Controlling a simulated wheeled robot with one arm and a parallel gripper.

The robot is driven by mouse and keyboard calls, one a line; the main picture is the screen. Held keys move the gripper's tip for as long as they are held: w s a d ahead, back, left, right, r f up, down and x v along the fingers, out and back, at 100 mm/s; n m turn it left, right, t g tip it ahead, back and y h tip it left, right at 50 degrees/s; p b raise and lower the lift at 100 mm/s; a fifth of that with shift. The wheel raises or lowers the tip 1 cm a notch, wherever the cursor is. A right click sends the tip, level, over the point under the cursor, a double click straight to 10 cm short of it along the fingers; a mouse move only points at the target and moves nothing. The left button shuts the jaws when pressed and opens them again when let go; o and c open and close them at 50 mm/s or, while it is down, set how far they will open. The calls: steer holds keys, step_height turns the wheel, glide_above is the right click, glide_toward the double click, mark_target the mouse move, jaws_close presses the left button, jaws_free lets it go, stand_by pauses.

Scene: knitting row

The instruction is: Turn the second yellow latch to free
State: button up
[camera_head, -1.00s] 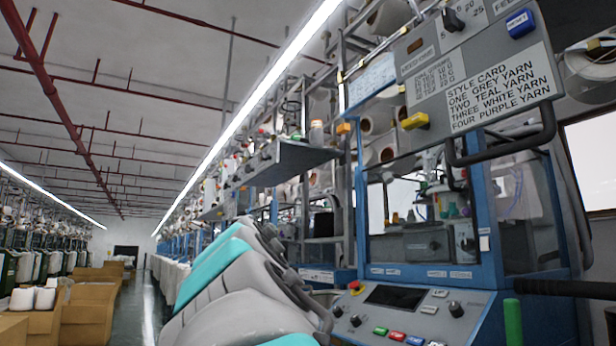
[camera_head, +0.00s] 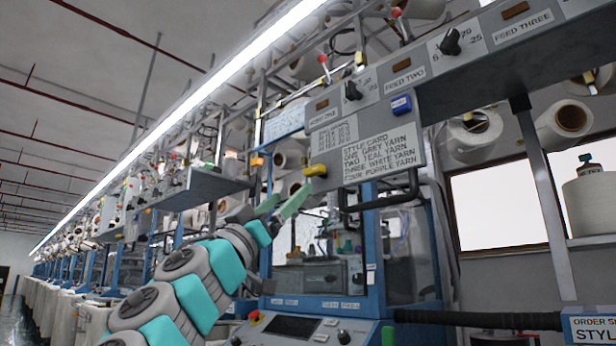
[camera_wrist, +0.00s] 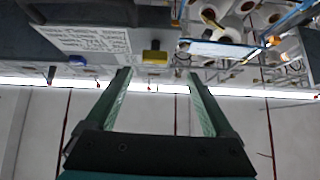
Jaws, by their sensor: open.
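A yellow latch (camera_head: 316,170) sits at the lower left corner of a grey panel (camera_head: 330,137) on the blue-framed machine, beside the style card. In the wrist view the yellow latch (camera_wrist: 154,57) shows just beyond and between my fingertips. My gripper (camera_head: 293,192) is raised at the end of my teal and grey arm, below and left of the latch in the head view. Its green fingers are open and empty, also in the wrist view (camera_wrist: 158,76), and appear apart from the latch. I cannot tell from the labels whether this latch is the second one.
A blue button (camera_head: 401,104) sits above the style card. A dark handle (camera_head: 380,200) curves below the panel. Dials (camera_head: 450,41) line the panels marked FEED TWO and FEED THREE. A shelf (camera_head: 200,185) juts out at the left. Yarn cones (camera_head: 565,119) are at the right.

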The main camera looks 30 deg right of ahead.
mark_target(311, 174)
steer(key=shift+m+g+h, duration=0.3)
steer(key=shift+g+h, duration=0.1)
steer(key=p+x, duration=0.1)
steer(key=x, duration=0.1)
steer(key=p+x, duration=0.1)
steer(key=x, duration=0.2)
steer(key=p+x, duration=0.1)
steer(key=x, duration=0.2)
steer(key=shift+s+d, duration=0.1)
steer(key=shift+s, duration=0.15)
steer(key=shift+c, duration=0.3)
steer(key=c, duration=1.3)
